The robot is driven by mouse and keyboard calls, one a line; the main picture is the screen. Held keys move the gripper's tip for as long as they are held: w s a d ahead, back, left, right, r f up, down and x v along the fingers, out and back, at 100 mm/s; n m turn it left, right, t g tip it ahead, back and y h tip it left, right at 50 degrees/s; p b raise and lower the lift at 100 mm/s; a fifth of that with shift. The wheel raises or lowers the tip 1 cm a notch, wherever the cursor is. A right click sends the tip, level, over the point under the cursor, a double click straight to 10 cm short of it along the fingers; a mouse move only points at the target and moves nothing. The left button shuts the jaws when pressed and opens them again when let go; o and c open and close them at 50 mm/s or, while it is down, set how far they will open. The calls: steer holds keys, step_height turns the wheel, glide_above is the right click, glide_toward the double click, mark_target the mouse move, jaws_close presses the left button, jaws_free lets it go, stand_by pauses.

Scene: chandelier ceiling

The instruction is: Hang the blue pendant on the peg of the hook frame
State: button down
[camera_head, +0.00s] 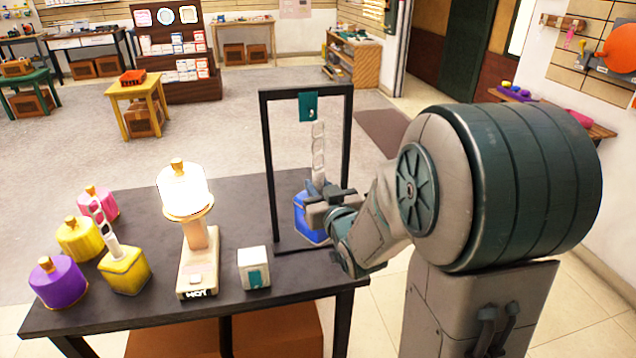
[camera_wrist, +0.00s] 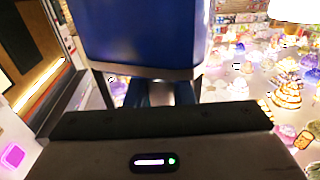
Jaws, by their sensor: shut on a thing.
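The blue pendant (camera_head: 310,222) is a blue block with a pale stem and chain (camera_head: 318,155) rising from it. My gripper (camera_head: 325,198) is shut on the pendant near the foot of the stem and holds it upright at the black hook frame (camera_head: 267,165). In the wrist view the pendant's blue body (camera_wrist: 145,40) fills the top middle, close to the jaws (camera_wrist: 160,92). The teal plate (camera_head: 308,107) with its small pale peg sits under the frame's top bar. The chain's top reaches just below the peg; whether they touch I cannot tell.
On the dark table (camera_head: 130,210) stand a lit lamp (camera_head: 195,240), a white cube (camera_head: 254,268) with a teal patch, and a yellow pendant (camera_head: 125,270) with a chain. Purple (camera_head: 58,283), yellow (camera_head: 76,240) and pink (camera_head: 98,204) jars stand at the left.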

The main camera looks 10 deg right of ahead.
steer(key=shift+w+d+r+p, duration=0.1)
steer(key=shift+w+d+p, duration=0.25)
steer(key=shift+w, duration=0.4)
steer(key=w+p, duration=0.1)
steer(key=w, duration=0.3)
steer(key=shift+w, duration=0.2)
steer(key=shift+w+b, duration=0.4)
steer(key=shift+b, duration=0.25)
steer(key=shift+w, duration=0.2)
stand_by(0.4)
steer(key=shift+w+b, duration=0.4)
steer(key=shift+w, duration=0.75)
